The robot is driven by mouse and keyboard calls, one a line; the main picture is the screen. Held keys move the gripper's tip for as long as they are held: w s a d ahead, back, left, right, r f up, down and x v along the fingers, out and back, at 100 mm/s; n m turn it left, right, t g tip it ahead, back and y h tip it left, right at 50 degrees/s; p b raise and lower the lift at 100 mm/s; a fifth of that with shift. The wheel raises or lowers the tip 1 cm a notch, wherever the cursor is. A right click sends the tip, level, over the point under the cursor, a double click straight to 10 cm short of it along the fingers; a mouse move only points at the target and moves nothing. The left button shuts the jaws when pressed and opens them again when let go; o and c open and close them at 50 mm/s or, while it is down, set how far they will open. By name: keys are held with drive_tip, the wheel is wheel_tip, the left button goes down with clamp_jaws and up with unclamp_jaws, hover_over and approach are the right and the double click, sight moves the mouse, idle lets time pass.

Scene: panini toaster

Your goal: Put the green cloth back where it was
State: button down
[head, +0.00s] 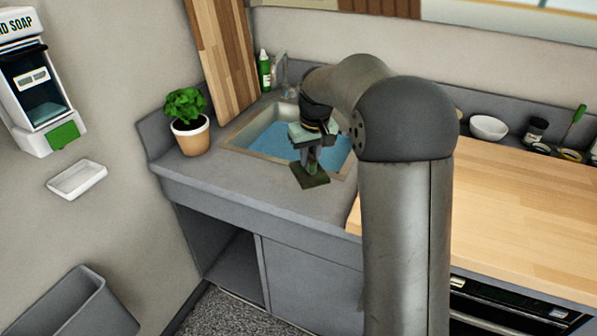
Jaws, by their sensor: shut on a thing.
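My gripper (308,160) is over the front edge of the sink, pointing down. It is shut on the green cloth (310,178), which shows as a small dark green flat piece just below the fingers. The cloth is at the sink's front rim, near the grey counter. I cannot tell whether it touches the counter. The fingers are small here and partly merge with the cloth. My arm hides part of the sink and the counter to the right.
The sink (243,142) holds blue water. A potted plant (188,138) stands left of it, and a green bottle (264,72) and tap stand behind. A wooden worktop (520,215) lies to the right, with a white bowl (488,127) at its back. The grey counter (250,185) in front is clear.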

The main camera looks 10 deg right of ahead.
drive_tip(key=w+f, duration=0.1)
drive_tip(key=w+a+f, duration=0.1)
drive_tip(key=f, duration=0.1)
drive_tip(key=w+a+f, duration=0.1)
drive_tip(key=shift+f+p, duration=0.3)
drive_tip(key=shift+p, duration=0.05)
drive_tip(key=f, duration=0.3)
drive_tip(key=shift+w+a+f, duration=0.15)
drive_tip(key=shift+w+a, duration=0.05)
drive_tip(key=shift+w, duration=0.1)
drive_tip(key=shift+f, duration=0.25)
drive_tip(key=shift+f, duration=0.1)
drive_tip(key=shift+f, duration=0.15)
drive_tip(key=c, duration=1.3)
unclamp_jaws()
